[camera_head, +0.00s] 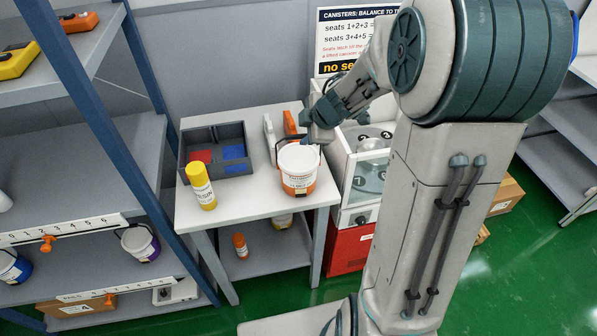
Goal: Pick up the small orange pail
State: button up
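The orange pail (299,182) stands upright on the grey table, near its front right corner. It has a white top, a white label and an orange lower body. A thin dark handle seems to rise above its rim. My gripper (317,133) is at the pail's upper right rim, coming from the upper right. The gripper overlaps the rim in this view, and I cannot tell whether it touches the pail or the handle. Its fingertips are small and partly hidden, so whether they are open or shut is unclear.
A yellow canister (201,187) and a grey bin with red and blue compartments (246,131) are left on the table. An upright orange item (290,124) is behind the pail. A white glass-sided cabinet (347,190) adjoins at right. Shelves (92,155) stand left.

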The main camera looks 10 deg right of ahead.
aim_at(299, 136)
jog(key=shift+b+x, duration=0.85)
jog(key=shift+x, duration=2.9)
jog(key=shift+s, duration=0.1)
grip_shut()
